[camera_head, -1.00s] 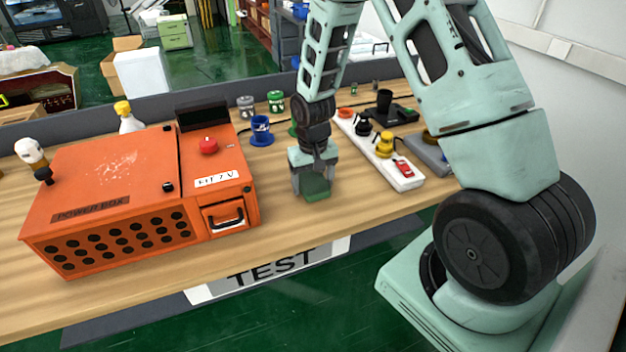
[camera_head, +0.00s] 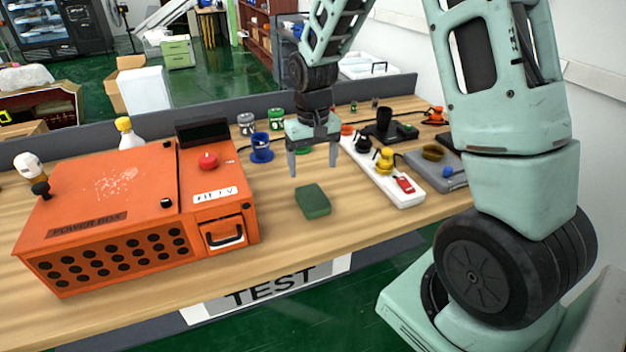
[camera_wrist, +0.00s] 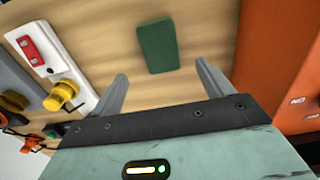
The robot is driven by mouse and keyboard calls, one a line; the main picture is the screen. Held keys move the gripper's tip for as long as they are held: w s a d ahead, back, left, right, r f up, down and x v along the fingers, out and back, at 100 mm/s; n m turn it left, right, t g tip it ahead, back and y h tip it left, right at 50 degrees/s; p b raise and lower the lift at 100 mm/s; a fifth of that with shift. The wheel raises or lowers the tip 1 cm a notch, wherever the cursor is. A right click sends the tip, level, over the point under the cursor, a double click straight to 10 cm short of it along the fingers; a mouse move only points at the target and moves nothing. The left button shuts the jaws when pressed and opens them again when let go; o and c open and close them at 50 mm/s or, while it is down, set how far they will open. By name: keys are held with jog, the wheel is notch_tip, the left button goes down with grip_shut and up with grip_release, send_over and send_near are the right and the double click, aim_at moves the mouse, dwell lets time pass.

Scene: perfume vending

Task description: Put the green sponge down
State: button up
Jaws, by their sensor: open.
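The green sponge (camera_head: 313,201) lies flat on the wooden table, in the open space between the orange power box and the white power strip. It also shows in the wrist view (camera_wrist: 158,46), apart from both fingers. My gripper (camera_head: 314,170) is open and empty, raised above and a little behind the sponge in the head view. In the wrist view my gripper (camera_wrist: 163,82) has its two fingers spread wide, with bare table between them.
The orange power box (camera_head: 110,205) stands left of the sponge. The white power strip (camera_head: 408,197) with a yellow plug (camera_head: 383,160) lies to the right. A blue cup (camera_head: 261,148) stands behind. The table around the sponge is clear.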

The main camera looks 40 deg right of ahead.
jog(key=s+a+r+n, duration=0.2)
jog(key=s+a+r, duration=0.1)
jog(key=a, duration=0.4)
jog(key=s+a+r+n, duration=0.2)
jog(key=s+a, duration=0.2)
jog(key=a, duration=0.3)
jog(key=s+a+r+n, duration=0.1)
jog(key=s+a+n, duration=0.2)
jog(key=s+a, duration=0.2)
jog(key=s+a+r+n, duration=0.1)
jog(key=s+a+n, duration=0.3)
jog(key=s, duration=0.8)
jog(key=shift+a+r+y, duration=0.15)
jog(key=shift+a+y, duration=0.15)
jog(key=shift+a, duration=0.35)
